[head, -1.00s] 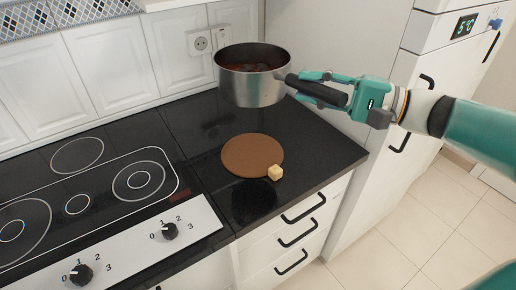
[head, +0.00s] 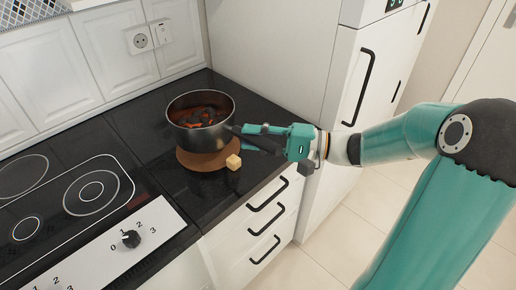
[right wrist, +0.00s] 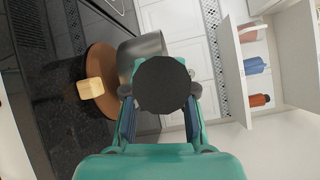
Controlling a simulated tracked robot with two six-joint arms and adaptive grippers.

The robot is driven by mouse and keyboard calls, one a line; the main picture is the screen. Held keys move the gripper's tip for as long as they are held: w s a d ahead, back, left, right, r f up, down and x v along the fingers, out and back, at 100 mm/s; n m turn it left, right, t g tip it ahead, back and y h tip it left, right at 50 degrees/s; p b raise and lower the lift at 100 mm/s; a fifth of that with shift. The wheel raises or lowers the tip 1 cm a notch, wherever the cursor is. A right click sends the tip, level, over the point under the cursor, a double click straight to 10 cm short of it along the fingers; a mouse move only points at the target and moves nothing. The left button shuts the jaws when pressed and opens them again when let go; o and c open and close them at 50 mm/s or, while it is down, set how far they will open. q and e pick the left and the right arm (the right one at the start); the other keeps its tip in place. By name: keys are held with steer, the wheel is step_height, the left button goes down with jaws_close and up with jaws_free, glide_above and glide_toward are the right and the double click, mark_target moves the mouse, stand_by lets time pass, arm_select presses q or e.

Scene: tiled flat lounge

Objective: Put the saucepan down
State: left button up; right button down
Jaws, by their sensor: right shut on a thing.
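The steel saucepan (head: 203,143), with dark and orange-red contents, is upright over the round brown mat (head: 185,160) on the black worktop. I cannot tell whether its base touches the mat. My right gripper (head: 262,138) is shut on its dark handle, to the right of the pan. In the right wrist view the handle's round black end (right wrist: 162,85) sits between the fingers (right wrist: 160,112). The grey pan wall (right wrist: 146,46) and part of the mat (right wrist: 101,62) show behind it. My left gripper is not in view.
A small yellow cube (head: 234,162) is at the mat's front right edge, close to the pan. The hob (head: 70,205) with its knob panel is at left. A white wall and cabinet stand behind and right. The worktop in front of the mat is clear.

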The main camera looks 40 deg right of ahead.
steer(key=shift+f, duration=1.9)
steer(key=c, duration=0.9)
jaws_free()
steer(key=shift+c, duration=0.2)
steer(key=shift+s, duration=0.1)
steer(key=b+v, duration=0.1)
steer(key=v, duration=1.1)
